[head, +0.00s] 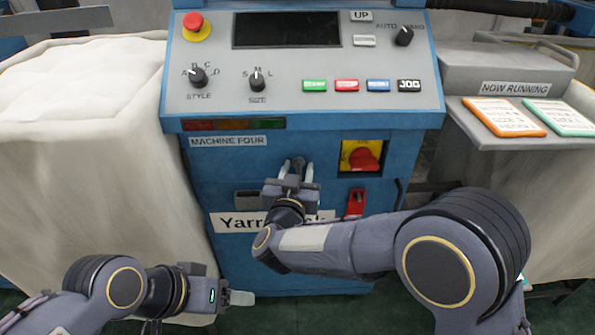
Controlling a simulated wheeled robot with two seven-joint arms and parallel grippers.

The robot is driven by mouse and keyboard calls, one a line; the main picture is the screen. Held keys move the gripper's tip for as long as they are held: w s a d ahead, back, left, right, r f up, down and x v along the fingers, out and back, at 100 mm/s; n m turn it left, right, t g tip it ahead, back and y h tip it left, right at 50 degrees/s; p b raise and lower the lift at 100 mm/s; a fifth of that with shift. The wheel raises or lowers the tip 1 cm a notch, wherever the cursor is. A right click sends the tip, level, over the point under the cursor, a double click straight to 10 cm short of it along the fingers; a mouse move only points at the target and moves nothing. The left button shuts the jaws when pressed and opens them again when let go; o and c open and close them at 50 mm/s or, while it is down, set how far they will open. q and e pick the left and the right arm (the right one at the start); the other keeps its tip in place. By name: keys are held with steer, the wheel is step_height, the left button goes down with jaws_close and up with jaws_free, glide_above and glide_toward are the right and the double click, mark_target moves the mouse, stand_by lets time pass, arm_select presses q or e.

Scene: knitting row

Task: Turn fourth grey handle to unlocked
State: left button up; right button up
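The machine front (228,165) is blue and labelled "MACHINE FOUR". A small dark grey handle (298,163) shows on its lower panel, above a white sign (233,223) that reads "Yarn" and ends in "ck", its middle hidden by my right arm. My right gripper (295,171) is at the handle, with its pale fingers apart on either side of it. I cannot tell whether they touch it. The handle's lower part and any lock markings are hidden by the gripper. My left gripper (240,298) is low at the left, away from the handle, seen side-on.
A red rotary switch (364,160) on a yellow plate and a red tag or padlock (355,203) are right of the handle. The control panel (300,107) with knobs and buttons juts out above. A white bin (90,150) stands left; a shelf with cards (503,117) is right.

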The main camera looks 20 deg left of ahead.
jaws_close()
steer(key=shift+m, duration=0.3)
steer(key=m+b, duration=0.1)
steer(key=m, duration=0.2)
steer(key=shift+g, duration=0.4)
steer(key=m+b, duration=0.1)
steer(key=m, duration=0.2)
steer(key=shift+d+m+g, duration=0.15)
steer(key=shift+m+g, duration=0.15)
steer(key=m+y+b, duration=0.1)
steer(key=m+b, duration=0.1)
steer(key=m, duration=0.2)
steer(key=shift+w+d+m+g, duration=0.1)
steer(key=shift+m+g, duration=0.2)
steer(key=shift+g, duration=0.1)
steer(key=m+b, duration=0.1)
steer(key=m, duration=0.1)
steer(key=m+y+b, duration=0.1)
steer(key=shift+m+g+y+b, duration=0.3)
steer(key=shift+m+b, duration=0.1)
